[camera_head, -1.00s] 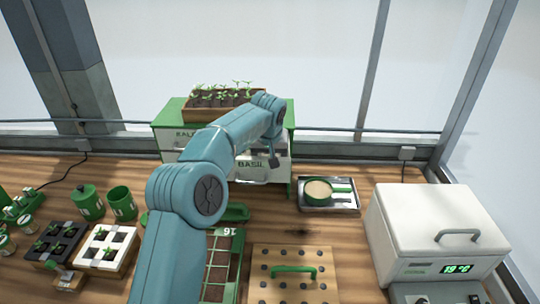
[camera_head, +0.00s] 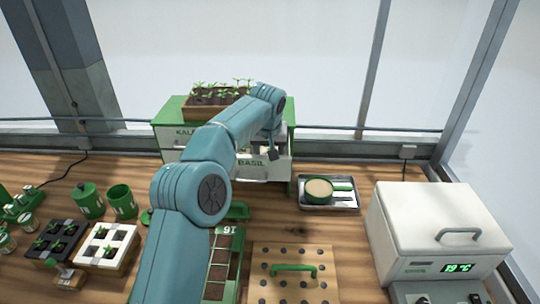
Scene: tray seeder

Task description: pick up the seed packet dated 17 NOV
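No seed packet and no 17 NOV date can be made out in the head view. A green cabinet (camera_head: 168,108) stands at the back, with white drawer fronts labelled KALE and BASIL. My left arm reaches up from the bottom, left of centre, and hides much of the cabinet's front. My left gripper (camera_head: 271,154) hangs at the BASIL drawer front (camera_head: 252,172), towards its right side. The gripper is small and partly hidden by its own wrist, so its opening and any contact with the drawer cannot be told. My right gripper is out of view.
A wooden seedling box (camera_head: 205,112) tops the cabinet. A sieve (camera_head: 319,189) lies on a metal tray (camera_head: 344,206). A white box with a display (camera_head: 430,225) stands right. A pegboard with handle (camera_head: 294,270) and seed tray (camera_head: 222,262) are in front; green cups (camera_head: 122,203) are left.

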